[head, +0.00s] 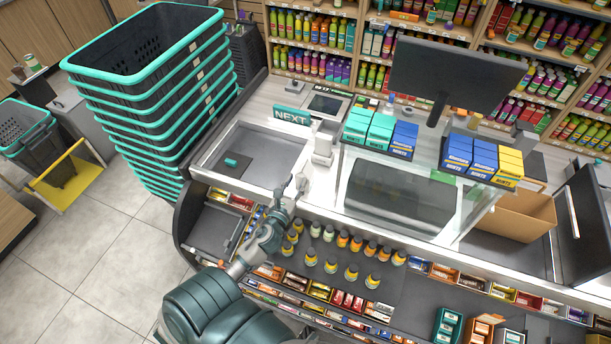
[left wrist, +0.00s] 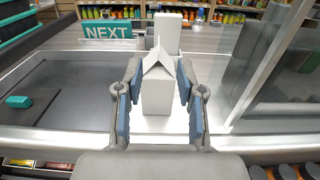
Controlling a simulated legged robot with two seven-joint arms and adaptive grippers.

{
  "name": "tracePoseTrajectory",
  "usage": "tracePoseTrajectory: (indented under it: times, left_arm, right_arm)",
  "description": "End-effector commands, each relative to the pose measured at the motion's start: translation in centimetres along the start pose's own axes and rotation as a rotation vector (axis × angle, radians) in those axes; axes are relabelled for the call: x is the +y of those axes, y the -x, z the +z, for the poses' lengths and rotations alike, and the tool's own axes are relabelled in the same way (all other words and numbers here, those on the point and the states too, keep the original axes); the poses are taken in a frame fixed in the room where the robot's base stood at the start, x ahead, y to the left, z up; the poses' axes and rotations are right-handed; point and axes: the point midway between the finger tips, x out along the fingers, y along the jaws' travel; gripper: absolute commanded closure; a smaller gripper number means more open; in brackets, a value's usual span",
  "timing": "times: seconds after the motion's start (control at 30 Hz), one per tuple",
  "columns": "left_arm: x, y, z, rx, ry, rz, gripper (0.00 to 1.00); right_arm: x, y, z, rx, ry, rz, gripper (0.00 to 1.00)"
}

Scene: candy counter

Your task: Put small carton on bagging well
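The small carton (left wrist: 157,90) is white with a gabled top. In the left wrist view it stands upright on the pale counter, between my left gripper's fingers (left wrist: 160,100). In the head view my left gripper (head: 287,192) is at the counter's front edge, with the carton (head: 301,182) small and partly hidden by the fingers. To its left is a sunken grey tray (head: 270,178), which looks like the bagging well; a small teal item lies in it. My right gripper is not in view.
A white post (head: 322,150) and a NEXT sign (head: 292,116) stand behind the carton. A clear screen (head: 478,208) and a dark belt panel (head: 398,200) are to the right. Stacked baskets (head: 150,60) rise left of the tray. Bottles (head: 330,265) line the shelf below.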

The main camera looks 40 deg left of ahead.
Motion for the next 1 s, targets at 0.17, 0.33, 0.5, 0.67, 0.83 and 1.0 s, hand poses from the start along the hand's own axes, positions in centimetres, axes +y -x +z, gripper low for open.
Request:
tracePoseTrajectory:
  times: [0.17, 0.33, 0.5, 0.67, 0.83, 1.0]
  left_arm:
    - [0.4, -2.7, -0.1, 0.001, 0.004, 0.001, 0.62]
    - [0.5, -4.0, -0.3, 0.002, 0.007, 0.002, 0.62]
    - [-0.1, -6.7, -0.4, 0.0, 0.007, 0.002, 0.62]
    - [-0.3, -8.2, -0.4, 0.001, 0.003, 0.001, 0.62]
    - [-0.4, -8.3, -0.4, 0.001, 0.002, 0.0, 0.62]
    - [-0.2, -8.4, -0.5, 0.002, 0.004, 0.0, 0.87]
  right_arm:
    - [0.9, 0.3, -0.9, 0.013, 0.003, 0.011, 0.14]
    - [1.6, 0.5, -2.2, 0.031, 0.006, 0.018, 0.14]
    - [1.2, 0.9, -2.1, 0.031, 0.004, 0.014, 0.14]
    - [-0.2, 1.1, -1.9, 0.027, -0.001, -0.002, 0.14]
    - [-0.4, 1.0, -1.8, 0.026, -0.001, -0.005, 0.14]
    - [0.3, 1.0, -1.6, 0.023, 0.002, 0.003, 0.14]
